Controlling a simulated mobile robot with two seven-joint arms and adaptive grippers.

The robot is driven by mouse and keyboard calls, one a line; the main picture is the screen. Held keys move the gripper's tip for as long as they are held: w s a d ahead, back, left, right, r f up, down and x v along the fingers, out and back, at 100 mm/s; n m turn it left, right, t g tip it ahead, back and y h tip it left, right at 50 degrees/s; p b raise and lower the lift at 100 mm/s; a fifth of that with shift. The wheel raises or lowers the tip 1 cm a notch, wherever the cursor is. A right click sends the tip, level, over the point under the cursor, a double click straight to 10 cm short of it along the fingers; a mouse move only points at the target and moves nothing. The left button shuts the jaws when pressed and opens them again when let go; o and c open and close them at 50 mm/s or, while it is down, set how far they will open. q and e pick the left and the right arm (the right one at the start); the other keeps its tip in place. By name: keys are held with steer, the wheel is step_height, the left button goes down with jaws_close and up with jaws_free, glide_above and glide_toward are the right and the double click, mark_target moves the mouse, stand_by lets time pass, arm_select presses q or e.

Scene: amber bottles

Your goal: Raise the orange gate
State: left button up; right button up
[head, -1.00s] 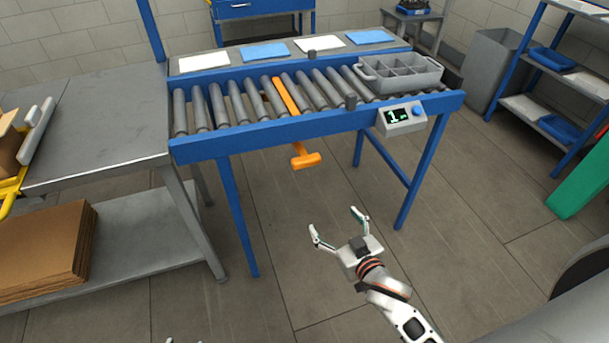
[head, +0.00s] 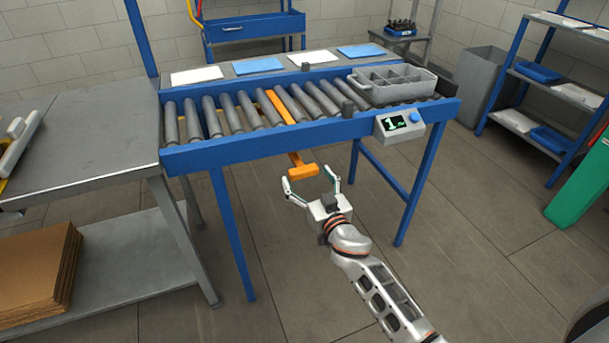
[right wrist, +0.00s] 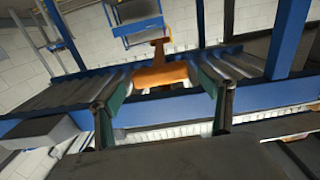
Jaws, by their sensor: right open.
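The orange gate (head: 281,106) lies as a narrow bar across the conveyor, between rollers. Its orange T-shaped handle (head: 303,171) sticks out below the front blue rail. In the right wrist view the handle (right wrist: 165,76) shows between the two fingers, toward their tips. My right gripper (head: 310,186) is open, with its fingers spread toward the handle from the front; it also shows in the right wrist view (right wrist: 160,95). I cannot tell whether a finger touches the handle. My left gripper is not in view.
The blue-framed roller conveyor (head: 250,144) carries a grey divided crate (head: 398,92) at its right end. A display box (head: 399,123) is fixed to the front rail, right of the handle. A grey table (head: 90,140) adjoins at left. The floor in front is clear.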

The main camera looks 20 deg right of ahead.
mark_target(305, 170)
steer(key=shift+w+f, duration=0.1)
steer(key=shift+w, duration=0.7)
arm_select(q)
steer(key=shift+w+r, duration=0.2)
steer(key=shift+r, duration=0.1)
arm_select(e)
steer(key=shift+w, duration=0.2)
steer(key=c, duration=1.6)
step_height(305, 170, up, 3)
steer(key=shift+w+r+p, duration=0.1)
steer(key=shift+w+p, duration=0.05)
steer(key=shift+p, duration=0.6)
step_height(305, 170, up, 2)
steer(key=shift+r+p, duration=0.15)
steer(key=shift+p, duration=0.85)
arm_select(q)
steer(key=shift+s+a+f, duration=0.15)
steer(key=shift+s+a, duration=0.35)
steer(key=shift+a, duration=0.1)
arm_select(e)
steer(key=shift+f, duration=0.2)
steer(key=o, duration=1.6)
steer(key=shift+f, duration=0.1)
